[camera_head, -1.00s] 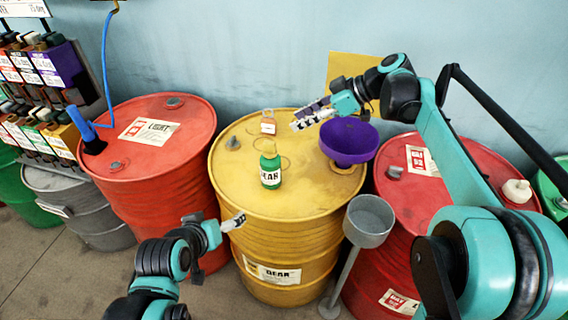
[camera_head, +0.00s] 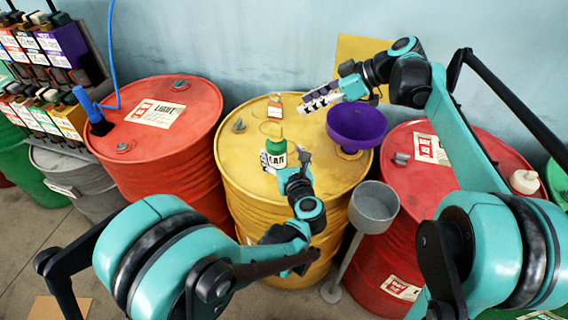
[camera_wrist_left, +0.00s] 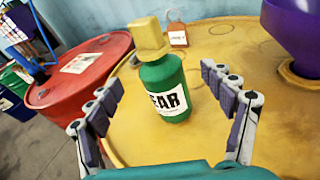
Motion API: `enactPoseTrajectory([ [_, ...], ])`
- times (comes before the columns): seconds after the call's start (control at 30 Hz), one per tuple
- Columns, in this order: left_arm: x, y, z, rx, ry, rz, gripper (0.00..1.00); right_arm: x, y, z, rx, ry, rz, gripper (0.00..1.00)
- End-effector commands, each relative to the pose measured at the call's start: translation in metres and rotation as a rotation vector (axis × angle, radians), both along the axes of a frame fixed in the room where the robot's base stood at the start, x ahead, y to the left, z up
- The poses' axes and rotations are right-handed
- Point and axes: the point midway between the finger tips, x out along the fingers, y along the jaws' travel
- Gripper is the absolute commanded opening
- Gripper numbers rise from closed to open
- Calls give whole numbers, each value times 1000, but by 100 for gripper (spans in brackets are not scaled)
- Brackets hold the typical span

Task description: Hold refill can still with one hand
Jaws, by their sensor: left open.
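The refill can is a small green bottle (camera_head: 275,148) with a yellow cap and a white label ending in "EAR". It stands upright on the yellow drum (camera_head: 240,172). In the left wrist view the bottle (camera_wrist_left: 163,92) is ahead, between the lines of my left gripper's two fingers. My left gripper (camera_head: 286,162) is open and low at the bottle's near side, with no clear contact. It partly hides the bottle's lower part in the head view. My right gripper (camera_head: 320,97) is above the back of the drum, left of the purple funnel (camera_head: 357,122); its finger gap is unclear.
Red drums flank the yellow drum, one left (camera_head: 185,110) and one right (camera_head: 455,175). A grey cup on a stand (camera_head: 373,203) is in front of the drum. A blue wall lies behind.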

Motion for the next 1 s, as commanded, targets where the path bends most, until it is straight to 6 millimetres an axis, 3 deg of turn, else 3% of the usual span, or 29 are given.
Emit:
enactPoseTrajectory([
  [0.1,-8,-4,-25,-81,46,51,82,0,0,0,0,0,0,34],
  [0.2,-8,-4,-35,-110,62,71,82,0,0,0,0,0,0,34],
  [0.7,54,14,-56,-114,65,76,82,0,0,0,0,0,0,34],
  [1.0,61,16,-58,-112,65,74,82,0,0,0,0,0,0,34],
])
